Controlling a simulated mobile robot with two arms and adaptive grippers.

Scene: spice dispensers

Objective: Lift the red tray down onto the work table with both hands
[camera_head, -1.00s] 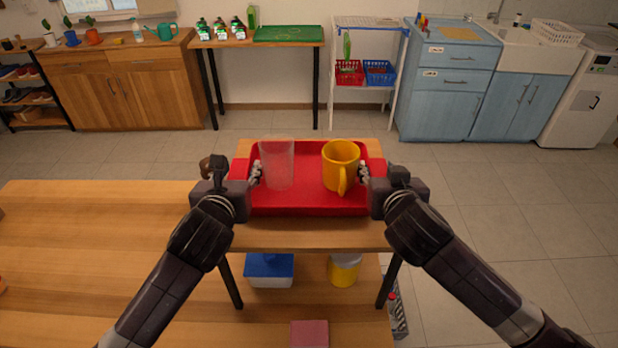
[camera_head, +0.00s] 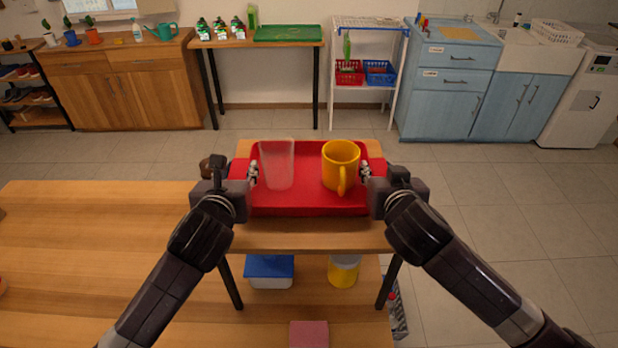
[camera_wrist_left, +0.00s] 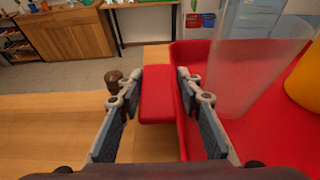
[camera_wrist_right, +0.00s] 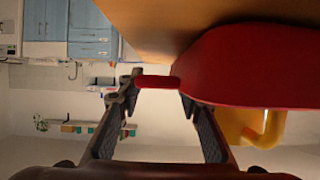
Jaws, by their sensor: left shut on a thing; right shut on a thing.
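The red tray (camera_head: 308,205) is over the small raised wooden shelf at the centre of the head view. It looks level; I cannot tell whether it touches the shelf. A clear glass (camera_head: 277,165) and a yellow mug (camera_head: 340,166) stand upright on it. My left gripper (camera_head: 252,174) is shut on the tray's left handle, which lies between its fingers in the left wrist view (camera_wrist_left: 158,95). My right gripper (camera_head: 365,174) is shut on the right handle, shown in the right wrist view (camera_wrist_right: 157,82). The wooden work table (camera_head: 90,250) is at lower left, largely bare.
A small brown object (camera_head: 208,165) is beside my left gripper. Black legs support the shelf. Floor is open at the right.

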